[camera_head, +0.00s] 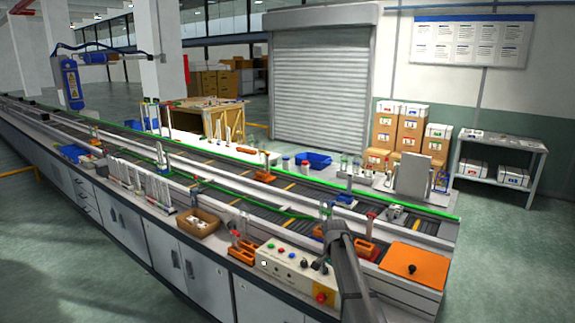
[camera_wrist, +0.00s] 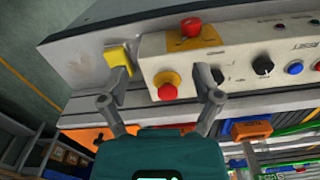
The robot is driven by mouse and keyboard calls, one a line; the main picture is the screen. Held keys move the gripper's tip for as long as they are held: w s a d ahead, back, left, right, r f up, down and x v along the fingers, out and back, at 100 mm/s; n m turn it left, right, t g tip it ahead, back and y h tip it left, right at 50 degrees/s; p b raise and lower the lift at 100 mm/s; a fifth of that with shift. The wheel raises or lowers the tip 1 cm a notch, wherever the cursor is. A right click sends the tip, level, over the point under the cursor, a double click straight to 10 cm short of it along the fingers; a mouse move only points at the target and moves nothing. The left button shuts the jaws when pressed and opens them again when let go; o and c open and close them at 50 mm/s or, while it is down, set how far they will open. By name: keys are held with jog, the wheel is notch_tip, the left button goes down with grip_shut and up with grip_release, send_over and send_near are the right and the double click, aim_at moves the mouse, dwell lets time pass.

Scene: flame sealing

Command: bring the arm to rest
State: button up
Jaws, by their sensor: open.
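My gripper (camera_wrist: 162,78) is open in the wrist view, with its two grey fingers spread apart. The white control panel (camera_wrist: 225,50) lies beyond the fingers, and its red button on a yellow ring (camera_wrist: 168,86) shows between them. I see nothing held. A yellow piece (camera_wrist: 118,57) shows at the left fingertip; I cannot tell whether it belongs to the finger. In the head view my grey arm (camera_head: 346,265) reaches up from the bottom edge beside the control panel (camera_head: 285,268). The arm hides part of the bench, and the gripper is hard to make out there.
A cardboard tray (camera_head: 198,222) and racks of tubes (camera_head: 150,186) stand along the bench to the left. The conveyor (camera_head: 290,190) runs behind. Open floor (camera_head: 520,270) lies at the right.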

jog(key=s+f+n+b, duration=0.2)
jog(key=s+n, duration=0.1)
jog(key=s, duration=0.6)
jog(key=s+d+f+n+b, duration=0.1)
jog(key=s+f+n+b, duration=0.1)
jog(key=s, duration=0.8)
jog(key=s+f+n+b, duration=0.2)
jog(key=s+n, duration=0.1)
jog(key=s, duration=0.7)
jog(key=shift+d+n, duration=0.25)
jog(key=shift+n, duration=0.05)
